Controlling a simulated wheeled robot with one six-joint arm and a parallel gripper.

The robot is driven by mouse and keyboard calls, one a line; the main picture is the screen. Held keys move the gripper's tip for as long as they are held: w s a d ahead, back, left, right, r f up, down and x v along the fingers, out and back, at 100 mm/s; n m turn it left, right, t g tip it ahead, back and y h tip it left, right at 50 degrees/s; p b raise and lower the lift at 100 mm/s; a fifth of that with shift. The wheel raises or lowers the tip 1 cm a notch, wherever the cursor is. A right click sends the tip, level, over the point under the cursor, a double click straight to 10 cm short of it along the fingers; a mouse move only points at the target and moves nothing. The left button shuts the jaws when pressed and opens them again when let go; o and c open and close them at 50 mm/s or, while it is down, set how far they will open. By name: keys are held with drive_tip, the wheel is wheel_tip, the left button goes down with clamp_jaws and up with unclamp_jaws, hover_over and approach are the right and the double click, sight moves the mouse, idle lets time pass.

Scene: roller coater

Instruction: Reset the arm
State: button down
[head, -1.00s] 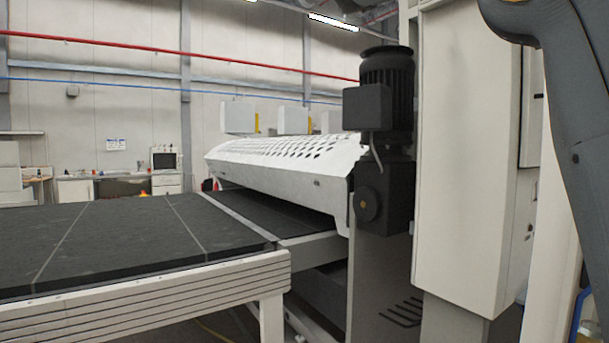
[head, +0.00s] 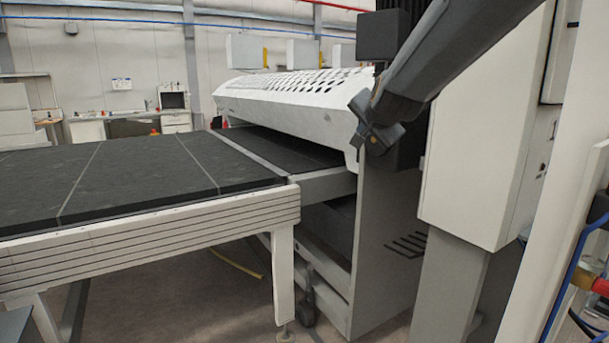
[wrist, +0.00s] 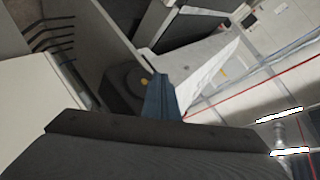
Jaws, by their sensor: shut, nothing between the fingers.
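My dark grey arm reaches in from the top right of the head view. My gripper (head: 375,125) is at its lower end, in front of the machine's black motor and gearbox. In the wrist view my gripper (wrist: 160,96) shows as a blue-grey pair of fingers, shut and empty. The roller coater's white perforated cover (head: 290,100) lies left of my gripper in the head view. I cannot tell how far the gripper is from the gearbox (head: 412,145), which it partly hides.
A dark conveyor table (head: 120,180) on a pale frame (head: 150,235) fills the left. A white cabinet (head: 490,130) stands at the right, with a blue hose and a red fitting (head: 601,285) at the edge. Concrete floor (head: 205,290) shows below the conveyor.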

drive_tip(key=s+d+f+n+g, duration=0.3)
drive_tip(key=s+f+n+g, duration=0.5)
drive_tip(key=s+f, duration=1.7)
drive_tip(key=s+d+f+n+g, duration=0.1)
drive_tip(key=s+f+g, duration=0.3)
drive_tip(key=s, duration=0.9)
wheel_tip(320, 180, down, 3)
drive_tip(key=shift+d+f+n+g+h, duration=0.2)
drive_tip(key=shift+d+n+g+h, duration=0.1)
drive_tip(key=shift+g, duration=0.1)
